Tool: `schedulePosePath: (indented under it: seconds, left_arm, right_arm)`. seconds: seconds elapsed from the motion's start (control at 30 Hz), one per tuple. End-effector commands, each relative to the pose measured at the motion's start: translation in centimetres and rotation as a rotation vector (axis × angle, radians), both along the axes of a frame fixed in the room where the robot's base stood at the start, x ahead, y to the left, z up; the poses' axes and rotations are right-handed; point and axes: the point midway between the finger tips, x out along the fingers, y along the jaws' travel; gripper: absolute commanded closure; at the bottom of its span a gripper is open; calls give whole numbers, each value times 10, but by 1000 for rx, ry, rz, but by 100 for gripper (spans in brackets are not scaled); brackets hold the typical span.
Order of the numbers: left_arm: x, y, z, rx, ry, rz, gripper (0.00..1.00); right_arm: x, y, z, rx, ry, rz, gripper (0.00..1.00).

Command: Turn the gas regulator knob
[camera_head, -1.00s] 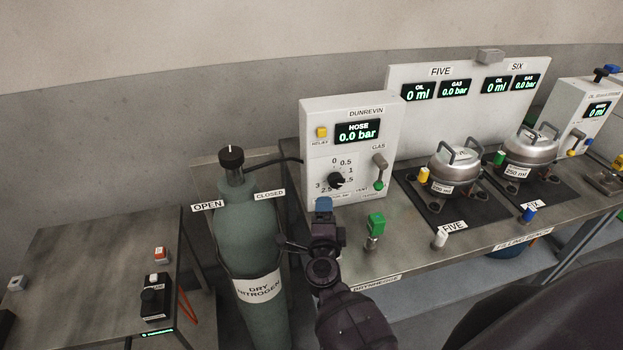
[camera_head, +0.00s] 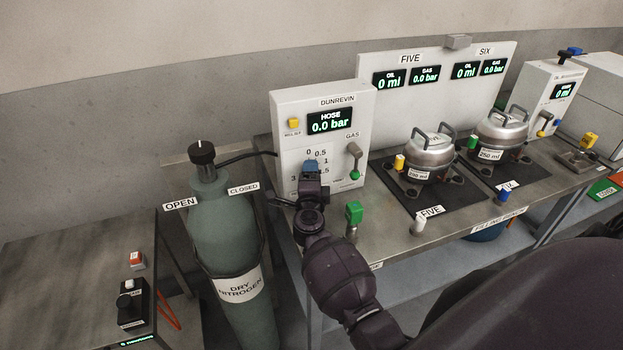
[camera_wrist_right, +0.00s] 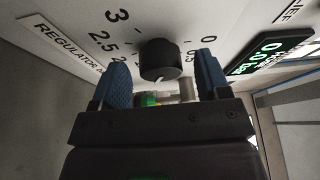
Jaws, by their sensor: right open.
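The gas regulator knob (camera_wrist_right: 160,60) is round and black, with a pale mark on its edge, on the white Dunrevin panel (camera_head: 350,105). In the right wrist view it shows between my two blue fingertips, with a gap on each side. I cannot tell how deep the fingers reach around it. In the head view my right gripper (camera_head: 311,168) is in front of the dial and hides the knob. The right gripper is open and empty. The hose display (camera_head: 330,121) reads 0.0 bar. My left gripper is not in view.
A dry nitrogen cylinder (camera_head: 226,230) stands left of the panel, with a black top valve (camera_head: 202,153). A grey gas lever (camera_head: 354,158) is right of the dial. A green-topped fitting (camera_head: 353,213) stands on the bench near my right arm.

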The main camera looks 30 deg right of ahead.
Motion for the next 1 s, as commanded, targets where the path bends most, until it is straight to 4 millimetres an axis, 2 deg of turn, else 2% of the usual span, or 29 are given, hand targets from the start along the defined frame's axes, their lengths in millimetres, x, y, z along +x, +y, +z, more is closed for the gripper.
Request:
schedulePosePath:
  seconds: [0.37,0.7,1.0]
  left_arm:
    - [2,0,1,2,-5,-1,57]
    - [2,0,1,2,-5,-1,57]
    - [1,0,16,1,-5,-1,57]
  right_arm:
    - [4,-3,0,0,0,0,31]
    - [4,-2,1,1,-1,0,80]
    - [4,-2,4,85,-19,0,80]
